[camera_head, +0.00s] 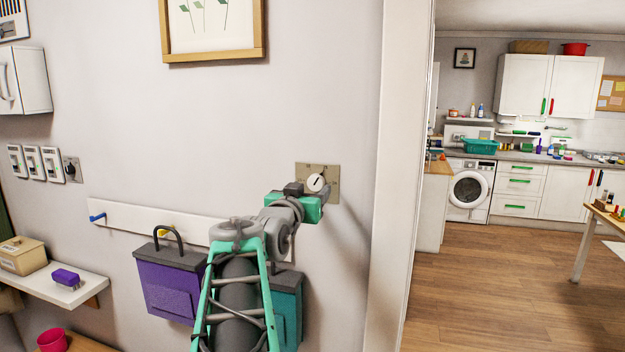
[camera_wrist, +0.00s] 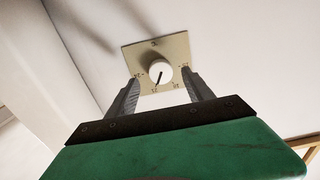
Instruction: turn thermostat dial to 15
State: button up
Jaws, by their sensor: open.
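The thermostat is a beige square plate (camera_head: 333,190) on the wall beside the door frame, with a round white dial (camera_head: 316,182) that bears a dark pointer line. In the wrist view the white dial (camera_wrist: 158,75) sits on the beige plate (camera_wrist: 178,46) with dark numbers around it, too small to read surely. The pointer slants from the dial's middle toward the lower edge in that view. My gripper (camera_wrist: 160,76) is open, its two grey fingers on either side of the dial. Whether they touch it, I cannot tell. In the head view my gripper (camera_head: 308,196) partly covers the plate.
A white rail (camera_head: 118,212) with coloured hooks runs left of my arm. A purple bag (camera_head: 170,285) and a teal bag (camera_head: 288,305) hang below it. A white door frame (camera_head: 395,180) stands close to the right of the thermostat. Wall switches (camera_head: 33,160) are at the far left.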

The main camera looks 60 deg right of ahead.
aim_at(315, 185)
jog(key=d, duration=0.2)
jog(key=d+p, duration=0.1)
jog(key=shift+w+d, duration=0.15)
jog(key=shift+w, duration=0.15)
jog(key=shift+c, duration=0.2)
grip_shut()
